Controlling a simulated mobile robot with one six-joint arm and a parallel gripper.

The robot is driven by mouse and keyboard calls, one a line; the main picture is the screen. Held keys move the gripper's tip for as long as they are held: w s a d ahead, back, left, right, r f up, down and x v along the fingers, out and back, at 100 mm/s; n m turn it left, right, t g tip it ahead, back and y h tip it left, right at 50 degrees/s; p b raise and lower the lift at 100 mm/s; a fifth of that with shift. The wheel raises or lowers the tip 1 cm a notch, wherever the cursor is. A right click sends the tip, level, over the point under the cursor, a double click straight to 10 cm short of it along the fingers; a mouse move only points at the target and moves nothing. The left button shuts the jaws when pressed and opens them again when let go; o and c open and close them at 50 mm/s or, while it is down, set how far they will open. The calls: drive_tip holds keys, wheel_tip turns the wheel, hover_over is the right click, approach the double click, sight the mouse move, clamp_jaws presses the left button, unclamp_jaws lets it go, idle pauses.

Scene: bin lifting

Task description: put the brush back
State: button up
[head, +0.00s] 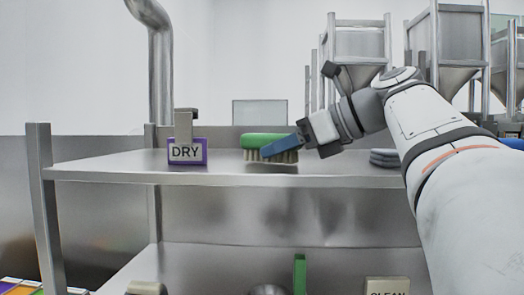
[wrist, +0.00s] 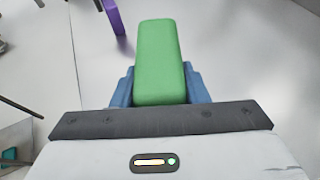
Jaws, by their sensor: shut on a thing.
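The brush (head: 264,140) has a green back and pale bristles pointing down. It is over the top steel shelf (head: 225,174), near the shelf's middle. My gripper (head: 276,148) has blue fingers and is shut on the brush, reaching in from the right. In the wrist view the green back of the brush (wrist: 160,55) sticks out forward between the blue fingers (wrist: 160,88). The bristle tips look at or just above the shelf surface; I cannot tell whether they touch.
A purple-framed DRY sign (head: 186,152) stands on the shelf left of the brush. Grey folded or stacked items (head: 384,157) lie to the right, behind my arm. A CLEAN label (head: 387,286) and a green upright piece (head: 300,273) show on the lower level. Shelf between sign and brush is clear.

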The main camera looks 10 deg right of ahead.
drive_tip(key=shift+f, duration=0.2)
drive_tip(key=o, duration=1)
drive_tip(key=shift+r, duration=0.25)
drive_tip(key=v, duration=1.2)
drive_tip(key=shift+f, duration=0.1)
